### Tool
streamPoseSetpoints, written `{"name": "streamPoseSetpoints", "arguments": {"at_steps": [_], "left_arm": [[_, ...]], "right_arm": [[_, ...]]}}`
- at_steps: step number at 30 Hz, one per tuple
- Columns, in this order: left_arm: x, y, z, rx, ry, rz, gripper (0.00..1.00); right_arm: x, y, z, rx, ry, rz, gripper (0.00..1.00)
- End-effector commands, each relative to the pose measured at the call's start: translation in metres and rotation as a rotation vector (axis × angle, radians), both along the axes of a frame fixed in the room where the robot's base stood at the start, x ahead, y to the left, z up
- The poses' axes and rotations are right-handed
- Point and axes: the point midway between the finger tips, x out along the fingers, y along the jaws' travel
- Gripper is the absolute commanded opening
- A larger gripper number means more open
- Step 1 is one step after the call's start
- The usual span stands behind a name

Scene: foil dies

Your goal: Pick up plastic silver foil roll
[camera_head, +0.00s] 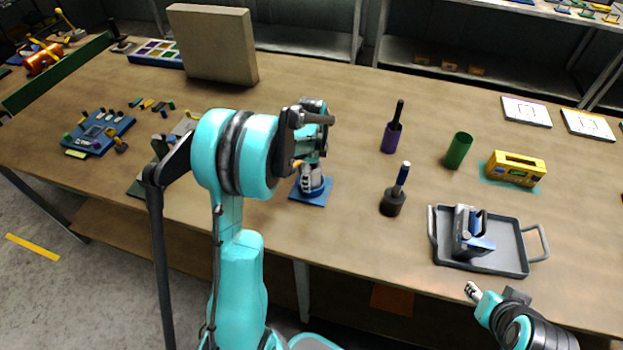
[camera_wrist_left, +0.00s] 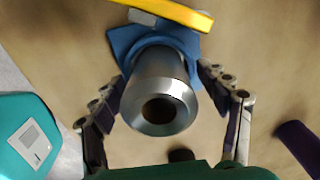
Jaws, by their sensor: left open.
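The silver foil roll (camera_wrist_left: 163,82) is a shiny grey cylinder with a dark round hole in its end. In the left wrist view it stands on a blue square base (camera_wrist_left: 122,42), which also shows in the head view (camera_head: 312,196). My left gripper (camera_wrist_left: 165,88) is open, with one finger on each side of the roll; I cannot tell whether either finger touches it. In the head view my left gripper (camera_head: 312,170) is above the blue base and hides most of the roll. My right gripper (camera_head: 472,290) is at the table's front edge, apart from the roll.
To the right stand a purple holder (camera_head: 391,138), a dark holder (camera_head: 392,204), a green cylinder (camera_head: 458,151) and a grey tray (camera_head: 508,262). A large tan block (camera_head: 212,45) stands behind.

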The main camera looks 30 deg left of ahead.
Motion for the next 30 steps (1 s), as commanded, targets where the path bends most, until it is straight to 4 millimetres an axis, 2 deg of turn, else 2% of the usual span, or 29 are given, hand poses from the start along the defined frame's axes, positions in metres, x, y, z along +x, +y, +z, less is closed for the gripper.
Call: {"name": "streamPoseSetpoints", "arguments": {"at_steps": [4, 9, 11, 23, 26, 30], "left_arm": [[0.0, 0.0, 0.001, 0.0, 0.0, 0.0, 0.72], [0.0, 0.0, 0.001, 0.0, 0.0, 0.0, 0.28], [0.0, 0.0, 0.001, 0.0, 0.0, 0.0, 0.14], [0.0, 0.0, 0.008, 0.0, 0.0, 0.0, 0.14], [0.0, 0.0, 0.018, 0.0, 0.0, 0.0, 0.14], [0.0, 0.0, 0.043, 0.0, 0.0, 0.0, 0.14]], "right_arm": [[0.0, 0.0, 0.001, 0.0, 0.0, 0.0, 0.4], [0.0, 0.0, 0.001, 0.0, 0.0, 0.0, 0.4], [0.0, 0.0, 0.001, 0.0, 0.0, 0.0, 0.4], [0.0, 0.0, 0.004, 0.0, 0.0, 0.0, 0.4], [0.0, 0.0, 0.008, 0.0, 0.0, 0.0, 0.4], [0.0, 0.0, 0.018, 0.0, 0.0, 0.0, 0.4]]}}
